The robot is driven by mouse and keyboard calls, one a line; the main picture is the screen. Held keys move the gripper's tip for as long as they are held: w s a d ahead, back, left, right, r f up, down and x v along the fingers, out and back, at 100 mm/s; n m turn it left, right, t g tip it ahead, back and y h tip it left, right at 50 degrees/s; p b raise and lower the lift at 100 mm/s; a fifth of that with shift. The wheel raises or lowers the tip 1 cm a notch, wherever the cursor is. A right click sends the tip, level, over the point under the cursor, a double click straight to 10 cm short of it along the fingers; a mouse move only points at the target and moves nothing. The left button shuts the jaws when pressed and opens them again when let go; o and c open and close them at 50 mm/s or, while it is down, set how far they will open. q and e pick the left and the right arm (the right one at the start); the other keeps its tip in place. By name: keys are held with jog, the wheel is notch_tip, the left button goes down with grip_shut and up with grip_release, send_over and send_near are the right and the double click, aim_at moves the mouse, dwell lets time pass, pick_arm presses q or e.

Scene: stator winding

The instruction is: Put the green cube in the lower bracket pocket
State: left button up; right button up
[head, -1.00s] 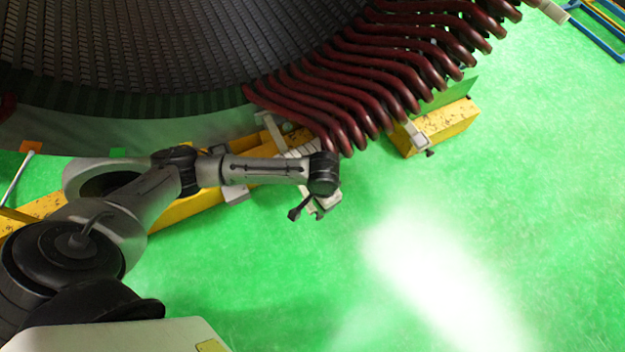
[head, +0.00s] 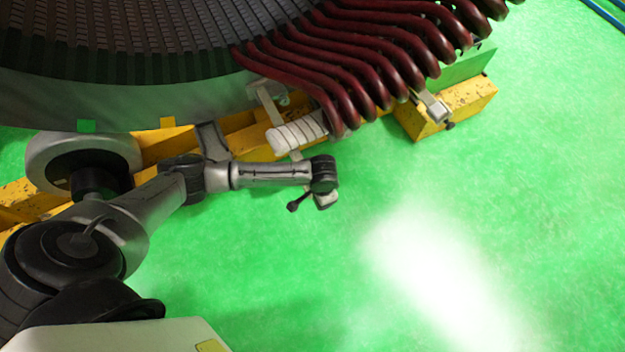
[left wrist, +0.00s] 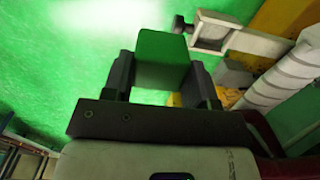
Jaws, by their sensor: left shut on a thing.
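The green cube (left wrist: 162,60) is between the two dark fingers of my left gripper (left wrist: 160,72) in the left wrist view. The gripper is shut on it, above the green floor. In the head view the left gripper's hand (head: 325,200) is beyond the yellow beam's near edge, over open floor; fingers and cube are hidden there. A pale metal bracket with a rectangular, frame-like pocket (left wrist: 210,32) is at the upper right of the left wrist view, apart from the cube. A similar bracket (head: 433,105) sits on the yellow block in the head view. My right gripper is not in view.
Dark red coil ends (head: 360,50) curve out from the stator (head: 130,50). A white wrapped roll (head: 297,133) lies close behind my left wrist, and also shows in the left wrist view (left wrist: 285,75). The yellow beam (head: 250,140) runs below. The green floor in front is clear.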

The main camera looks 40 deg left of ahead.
pick_arm(q)
jog(key=w+a+f+b, duration=0.1)
jog(key=a+f, duration=0.1)
jog(key=w+a+f+b, duration=0.2)
jog(key=a, duration=0.1)
jog(key=w+a+f+b, duration=0.1)
jog(key=w+a+b, duration=0.1)
jog(key=a, duration=0.1)
jog(key=shift+f, duration=0.4)
jog(key=shift+w+a+f+b, duration=0.1)
jog(key=shift+w+a+b, duration=0.15)
jog(key=shift+b, duration=0.05)
notch_tip(320, 180, down, 4)
jog(key=b, duration=0.3)
jog(key=shift+f, duration=0.1)
jog(key=o, duration=0.9)
jog(key=shift+o, duration=0.2)
